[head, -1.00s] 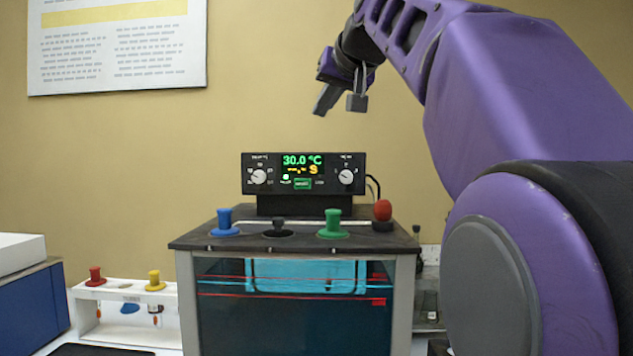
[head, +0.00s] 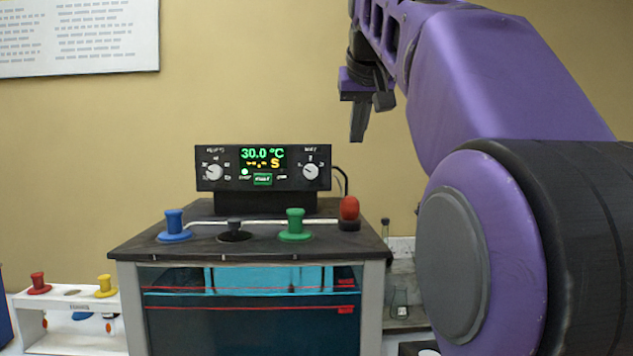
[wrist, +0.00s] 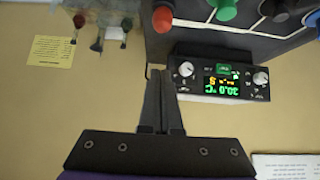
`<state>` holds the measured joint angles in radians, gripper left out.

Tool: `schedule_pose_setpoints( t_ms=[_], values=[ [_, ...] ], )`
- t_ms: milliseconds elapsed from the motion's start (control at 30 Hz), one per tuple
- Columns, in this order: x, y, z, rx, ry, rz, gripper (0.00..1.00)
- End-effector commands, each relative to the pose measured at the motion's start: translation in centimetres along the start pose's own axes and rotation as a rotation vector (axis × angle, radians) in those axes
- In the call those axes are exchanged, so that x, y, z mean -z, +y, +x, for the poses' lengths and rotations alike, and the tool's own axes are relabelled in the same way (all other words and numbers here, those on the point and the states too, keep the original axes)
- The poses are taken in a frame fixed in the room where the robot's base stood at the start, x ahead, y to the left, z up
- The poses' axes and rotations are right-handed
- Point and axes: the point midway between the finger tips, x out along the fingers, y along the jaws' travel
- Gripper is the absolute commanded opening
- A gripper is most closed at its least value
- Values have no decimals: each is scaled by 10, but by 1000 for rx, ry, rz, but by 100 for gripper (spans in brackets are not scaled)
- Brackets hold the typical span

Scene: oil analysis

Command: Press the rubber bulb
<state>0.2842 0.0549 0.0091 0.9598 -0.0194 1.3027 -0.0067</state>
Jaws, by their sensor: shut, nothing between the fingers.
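The red rubber bulb (head: 349,208) stands on a dark base at the right rear of the bath's black top, right of the green stopper. It also shows in the wrist view (wrist: 163,18), at the top, just beyond the fingertips. My gripper (head: 358,138) points down above the bulb in the head view, with a clear gap between them. In the wrist view my gripper (wrist: 158,72) has its two fingers together and empty.
A white rack (head: 70,325) stands at lower left. Glassware (head: 399,302) stands right of the bath.

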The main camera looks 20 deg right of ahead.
Motion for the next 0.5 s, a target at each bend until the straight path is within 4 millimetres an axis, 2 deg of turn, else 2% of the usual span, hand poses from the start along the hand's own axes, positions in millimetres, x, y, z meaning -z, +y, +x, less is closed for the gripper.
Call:
schedule_pose_setpoints(
  t_ms=[133,233,500],
  values=[
    [0,0,9,0,-2,0,0],
    [-1,0,23,1,-3,0,0],
    [-1,0,81,1,-4,0,0]
  ],
)
